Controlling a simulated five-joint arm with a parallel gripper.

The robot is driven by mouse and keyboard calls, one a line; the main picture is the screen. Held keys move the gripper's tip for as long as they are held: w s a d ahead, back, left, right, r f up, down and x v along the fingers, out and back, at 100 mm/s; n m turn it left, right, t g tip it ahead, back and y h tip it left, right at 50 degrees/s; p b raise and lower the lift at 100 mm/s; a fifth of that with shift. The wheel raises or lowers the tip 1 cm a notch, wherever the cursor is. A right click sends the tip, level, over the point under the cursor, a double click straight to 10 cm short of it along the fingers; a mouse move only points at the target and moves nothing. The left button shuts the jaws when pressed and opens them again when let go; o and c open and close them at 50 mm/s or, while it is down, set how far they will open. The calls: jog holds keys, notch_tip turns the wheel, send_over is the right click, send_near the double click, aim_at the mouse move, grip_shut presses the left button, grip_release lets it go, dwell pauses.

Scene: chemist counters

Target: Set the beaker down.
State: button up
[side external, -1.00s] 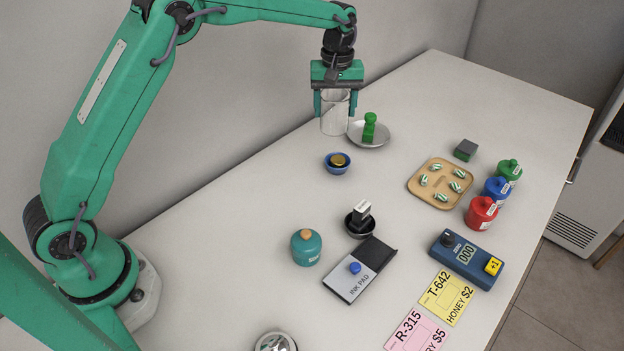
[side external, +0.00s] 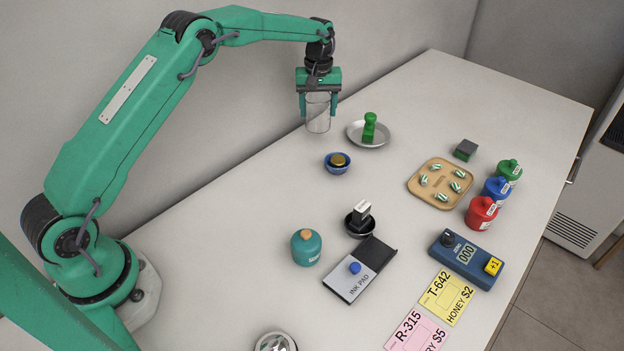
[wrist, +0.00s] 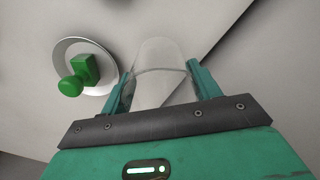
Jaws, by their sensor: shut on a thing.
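A clear glass beaker (side external: 318,117) is held upright between the fingers of my gripper (side external: 318,108), near the back edge of the counter. My gripper is shut on it. The beaker also shows in the wrist view (wrist: 162,72), between the two green fingers (wrist: 158,90). Its base looks close to the counter top (side external: 250,190), but I cannot tell whether it touches.
A grey dish (side external: 382,138) with a green stamp (side external: 369,127) on it stands just right of the beaker. A blue bowl (side external: 337,168) is in front. A wooden tray (side external: 415,190), several jars and an ink pad (side external: 350,285) lie farther right and forward. The wall is close behind.

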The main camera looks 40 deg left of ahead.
aim_at(318, 119)
jog(key=shift+f, duration=1.9)
jog(key=shift+f, duration=0.15)
jog(key=o, duration=1)
notch_tip(318, 119, up, 12)
jog(key=shift+r, duration=0.2)
